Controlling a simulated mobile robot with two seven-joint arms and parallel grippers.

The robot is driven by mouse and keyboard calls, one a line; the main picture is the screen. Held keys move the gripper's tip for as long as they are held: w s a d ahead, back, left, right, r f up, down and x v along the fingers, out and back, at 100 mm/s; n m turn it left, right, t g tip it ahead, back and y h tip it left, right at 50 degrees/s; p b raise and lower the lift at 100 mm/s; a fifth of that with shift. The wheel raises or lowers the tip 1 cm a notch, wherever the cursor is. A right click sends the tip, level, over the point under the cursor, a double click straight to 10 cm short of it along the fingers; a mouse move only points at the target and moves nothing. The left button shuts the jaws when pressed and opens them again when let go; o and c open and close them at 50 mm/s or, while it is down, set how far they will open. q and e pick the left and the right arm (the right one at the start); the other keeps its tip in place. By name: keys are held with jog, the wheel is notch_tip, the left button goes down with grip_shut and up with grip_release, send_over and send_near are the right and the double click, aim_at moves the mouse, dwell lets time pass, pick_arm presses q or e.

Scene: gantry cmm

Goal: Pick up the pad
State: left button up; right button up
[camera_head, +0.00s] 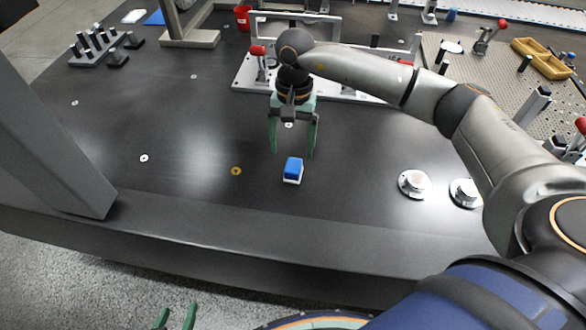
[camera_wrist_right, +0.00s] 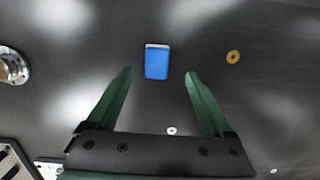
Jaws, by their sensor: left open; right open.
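The pad (camera_head: 293,168) is a small block with a blue top and white lower part, lying on the dark table near its front edge. It also shows in the right wrist view (camera_wrist_right: 157,62), ahead of the fingertips and between their lines. My right gripper (camera_head: 292,152) is open and empty, fingers pointing down, above and just behind the pad, apart from it. Its green fingers (camera_wrist_right: 160,72) show on both sides in the wrist view. My left gripper (camera_head: 177,318) shows only as green fingertips at the bottom edge, apart and empty, in front of the table.
A brass washer (camera_head: 236,171) lies left of the pad, and a white washer (camera_head: 144,158) farther left. Two round metal pieces (camera_head: 414,183) (camera_head: 465,192) stand to the right. A white fixture plate (camera_head: 345,82) with red-handled clamps is behind. A grey column (camera_head: 60,150) rises at left.

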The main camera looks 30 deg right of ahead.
aim_at(294, 164)
jog(key=f, duration=0.4)
jog(key=s+f, duration=0.1)
jog(key=f, duration=0.1)
jog(key=shift+a+f, duration=0.1)
jog(key=shift+f, duration=0.1)
jog(key=shift+c, duration=0.2)
grip_shut()
dwell(0.4)
